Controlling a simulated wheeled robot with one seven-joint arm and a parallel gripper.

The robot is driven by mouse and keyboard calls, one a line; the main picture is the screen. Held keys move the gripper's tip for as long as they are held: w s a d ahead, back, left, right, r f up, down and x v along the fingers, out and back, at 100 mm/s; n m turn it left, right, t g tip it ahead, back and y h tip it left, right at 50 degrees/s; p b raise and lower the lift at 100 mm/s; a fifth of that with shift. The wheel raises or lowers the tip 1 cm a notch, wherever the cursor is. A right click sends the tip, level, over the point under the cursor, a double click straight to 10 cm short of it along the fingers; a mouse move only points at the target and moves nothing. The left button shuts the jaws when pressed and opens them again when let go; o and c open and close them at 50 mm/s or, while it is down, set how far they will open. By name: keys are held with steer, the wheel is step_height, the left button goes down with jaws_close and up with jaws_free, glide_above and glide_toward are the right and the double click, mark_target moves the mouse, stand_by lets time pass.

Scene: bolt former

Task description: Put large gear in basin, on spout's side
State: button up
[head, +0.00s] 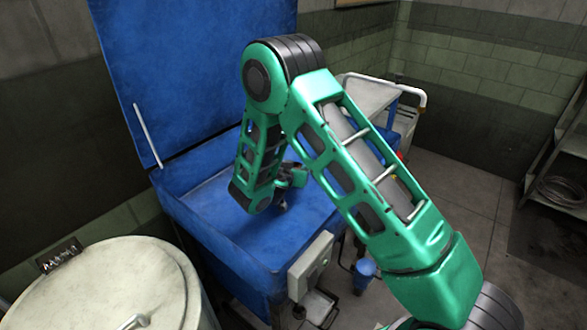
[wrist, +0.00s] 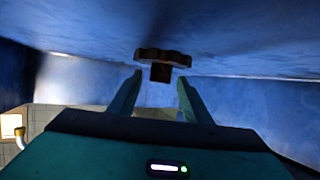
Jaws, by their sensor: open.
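The basin (head: 215,245) is a blue open tub with its lid (head: 190,60) raised behind it. My arm reaches over it, and my gripper (wrist: 160,77) is low inside. In the wrist view, a dark brown, wavy-edged piece with a short hub, apparently the large gear (wrist: 163,56), shows just past the fingertips. The two fingers are apart, with the hub lined up between their tips. I cannot tell whether they touch it. Blue basin surfaces surround it. In the head view my arm hides part of the basin, and I cannot make out the spout.
A pale round drum (head: 105,285) stands at the front left. A grey control box (head: 310,266) is on the basin's front. A white and blue cart (head: 375,97) stands behind my arm, and a metal shelf (head: 560,150) is at the right. The floor between is clear.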

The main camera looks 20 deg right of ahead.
steer(key=shift+r, duration=0.15)
steer(key=v, duration=1.2)
